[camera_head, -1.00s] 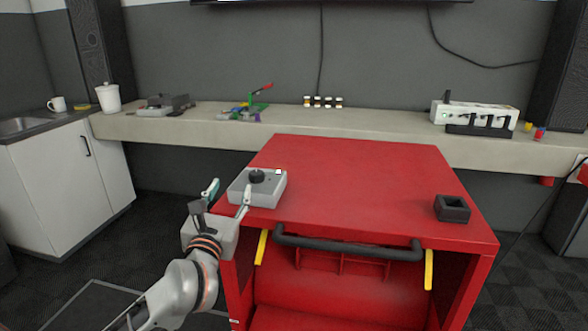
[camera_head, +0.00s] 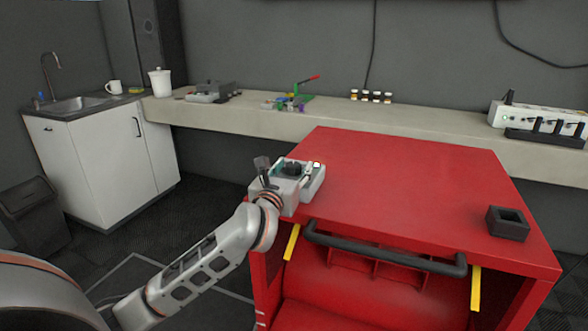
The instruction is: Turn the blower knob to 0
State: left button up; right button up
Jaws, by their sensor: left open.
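The blower knob (camera_head: 293,167) is a dark round knob on top of a small grey control box (camera_head: 317,181). The box sits on the left front corner of the red dyno cabinet (camera_head: 400,190). My left gripper (camera_head: 285,169) is open at the box, with its fingers close around or beside the knob. I cannot tell whether they touch it. The gripper body hides the left part of the box, and the knob's setting is too small to read. My right gripper is not in view.
A black square holder (camera_head: 507,223) sits at the cabinet's right front. A black handle bar (camera_head: 384,249) runs along the cabinet front. A long shelf (camera_head: 330,124) with several small items stands behind. A white sink cabinet (camera_head: 95,160) is at the left. The cabinet top's middle is clear.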

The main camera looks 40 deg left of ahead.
pick_arm(q)
jog(key=shift+w, duration=0.1)
jog(key=c, duration=1.1)
